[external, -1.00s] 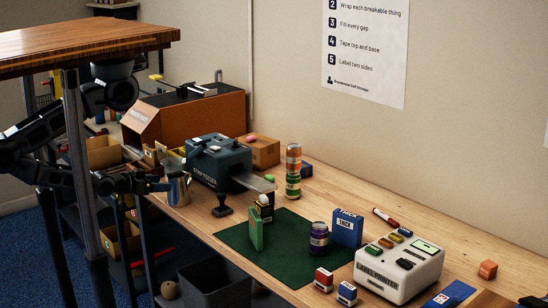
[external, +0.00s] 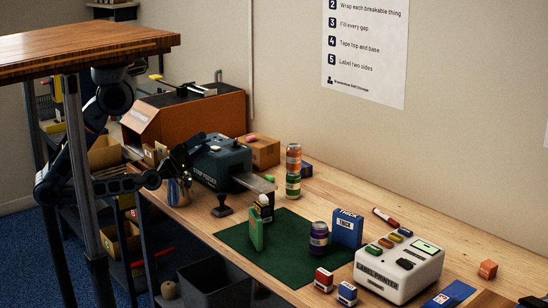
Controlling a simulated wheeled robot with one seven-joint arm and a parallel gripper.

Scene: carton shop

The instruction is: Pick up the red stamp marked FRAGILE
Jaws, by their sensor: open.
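A small red block with a white label (external: 324,279) stands near the front edge of the workbench, just off the green mat; its lettering is too small to read. A similar blue block (external: 346,293) stands beside it to the right. A black hand stamp with a knob handle (external: 222,207) stands left of the mat, its marking not visible. My gripper (external: 187,156) is open and raised above the metal jug, beside the dark tape machine. It is far to the left of the red block, and its fingers are partly lost against the machine.
A label printer (external: 399,268) stands right of the red block. The metal jug (external: 178,191) and tape machine (external: 220,162) are close to my gripper.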

